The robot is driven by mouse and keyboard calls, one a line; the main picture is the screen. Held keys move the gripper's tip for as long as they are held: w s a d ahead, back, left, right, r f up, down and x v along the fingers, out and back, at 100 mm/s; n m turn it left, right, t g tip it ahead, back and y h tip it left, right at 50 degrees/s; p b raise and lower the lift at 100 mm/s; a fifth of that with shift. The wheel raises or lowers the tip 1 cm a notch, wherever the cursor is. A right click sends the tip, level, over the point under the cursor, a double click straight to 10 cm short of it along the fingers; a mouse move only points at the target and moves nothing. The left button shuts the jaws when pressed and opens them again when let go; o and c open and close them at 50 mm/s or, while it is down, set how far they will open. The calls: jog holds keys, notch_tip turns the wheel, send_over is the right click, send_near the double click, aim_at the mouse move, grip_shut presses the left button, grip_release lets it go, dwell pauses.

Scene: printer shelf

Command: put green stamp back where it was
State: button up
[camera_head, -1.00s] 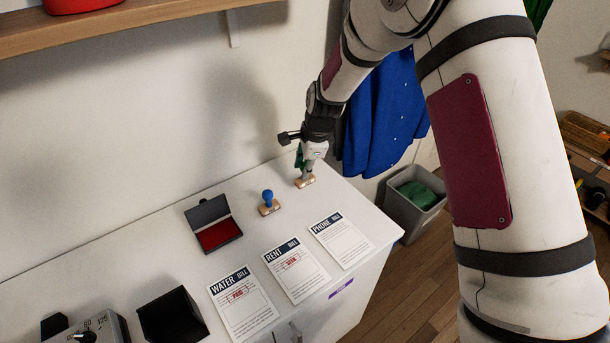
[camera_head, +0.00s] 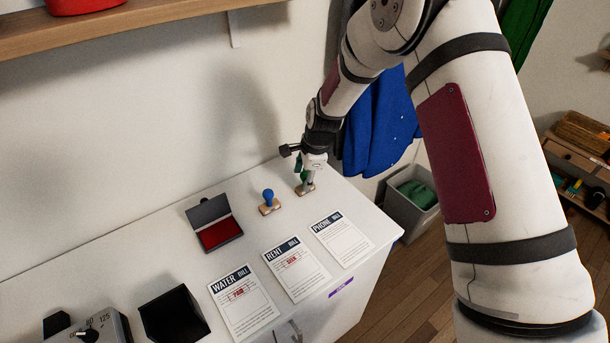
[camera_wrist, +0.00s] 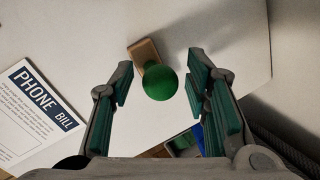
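The green stamp (camera_head: 305,189) stands on the white tabletop, to the right of the blue stamp (camera_head: 268,200) in the head view. Its knob is mostly hidden there by my gripper (camera_head: 311,175). In the wrist view the stamp's round green knob (camera_wrist: 160,83) and wooden base (camera_wrist: 145,51) show between my gripper's (camera_wrist: 158,75) green-padded fingers. The fingers are apart, with a gap on each side of the knob. The stamp looks upright with its base on the table.
An open ink pad (camera_head: 218,233) lies left of the blue stamp. The water bill (camera_head: 243,303), rent bill (camera_head: 297,270) and phone bill (camera_head: 341,239) lie along the front. A black box (camera_head: 172,316) is at the front left. A bin (camera_head: 411,205) stands beyond the table's right edge.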

jog(key=s+d+r+n, duration=0.1)
jog(key=s+d+r, duration=0.15)
jog(key=r, duration=0.45)
jog(key=s+d+r+n, duration=0.2)
jog(key=s+r, duration=0.2)
jog(key=r, duration=0.4)
jog(key=s+d+r+n, duration=0.1)
jog(key=s+d+r, duration=0.15)
jog(key=r, duration=0.45)
jog(key=s+d+r+n, duration=0.3)
jog(key=s+n, duration=0.1)
jog(key=s, duration=0.5)
jog(key=s+d+r+n+t+h, duration=0.1)
jog(key=s+d+r+n, duration=0.2)
jog(key=s, duration=0.6)
jog(key=s+d+r+n+t+h, duration=0.1)
jog(key=s+d+r+n, duration=0.2)
jog(key=s, duration=0.7)
jog(key=shift+d+n, duration=0.75)
jog(key=shift+n, duration=0.35)
jog(key=shift+s, duration=0.1)
